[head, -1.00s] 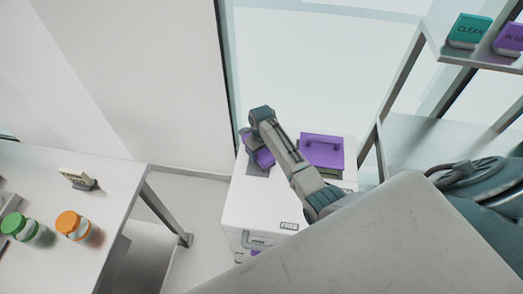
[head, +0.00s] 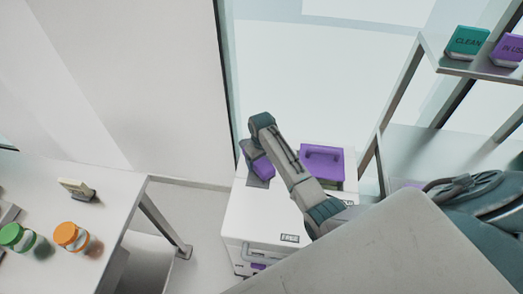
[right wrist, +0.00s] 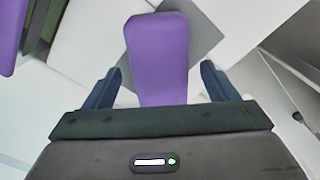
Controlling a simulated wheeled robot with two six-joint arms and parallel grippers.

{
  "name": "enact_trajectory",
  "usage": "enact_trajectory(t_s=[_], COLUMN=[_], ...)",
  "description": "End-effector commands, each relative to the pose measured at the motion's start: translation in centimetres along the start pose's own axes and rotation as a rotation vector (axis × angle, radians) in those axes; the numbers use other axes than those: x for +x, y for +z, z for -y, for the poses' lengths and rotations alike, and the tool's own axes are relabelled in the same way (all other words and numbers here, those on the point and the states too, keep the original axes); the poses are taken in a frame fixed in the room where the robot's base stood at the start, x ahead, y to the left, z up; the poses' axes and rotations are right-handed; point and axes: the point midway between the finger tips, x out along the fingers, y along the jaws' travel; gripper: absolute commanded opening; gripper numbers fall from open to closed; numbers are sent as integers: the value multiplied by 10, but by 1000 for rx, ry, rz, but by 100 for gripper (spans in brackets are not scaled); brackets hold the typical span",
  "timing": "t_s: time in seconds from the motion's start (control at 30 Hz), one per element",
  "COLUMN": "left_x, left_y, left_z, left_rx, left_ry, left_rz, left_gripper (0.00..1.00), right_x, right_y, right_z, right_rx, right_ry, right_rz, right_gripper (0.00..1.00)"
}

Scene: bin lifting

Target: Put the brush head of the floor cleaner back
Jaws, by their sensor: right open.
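A purple block-like piece (head: 260,167), which may be the brush head, is on a grey patch on top of a white cabinet (head: 240,212). In the right wrist view the purple piece (right wrist: 157,45) lies lengthwise between the two dark fingers of my right gripper (right wrist: 158,86). The fingers are spread, with a gap on each side of it. In the head view my right wrist is above the piece and partly hides it. My left gripper is not in view.
A purple box with a handle (head: 322,160) stands on the cabinet, right of my arm. A grey shelf frame (head: 405,85) is at right, with a green block (head: 467,42) on it. A white table (head: 110,195) at left holds an orange-lidded jar (head: 71,236).

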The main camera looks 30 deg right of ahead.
Motion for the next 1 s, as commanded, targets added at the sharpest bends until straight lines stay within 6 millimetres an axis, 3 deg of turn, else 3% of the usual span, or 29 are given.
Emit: enact_trajectory(t_s=[0.3, 0.43, 0.63, 1.0], left_x=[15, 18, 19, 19], left_y=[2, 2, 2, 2], left_z=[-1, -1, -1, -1], left_rx=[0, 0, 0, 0], left_ry=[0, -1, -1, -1], left_rz=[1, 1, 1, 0], left_gripper=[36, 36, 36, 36], right_x=[-67, -86, -99, -99], right_y=[-1, -1, 0, 1], right_z=[0, 0, 0, 0], right_rx=[0, 1, 1, 1], right_ry=[1, 1, 1, 0], right_rz=[-5, -3, -1, 0], right_gripper=[80, 80, 80, 80])
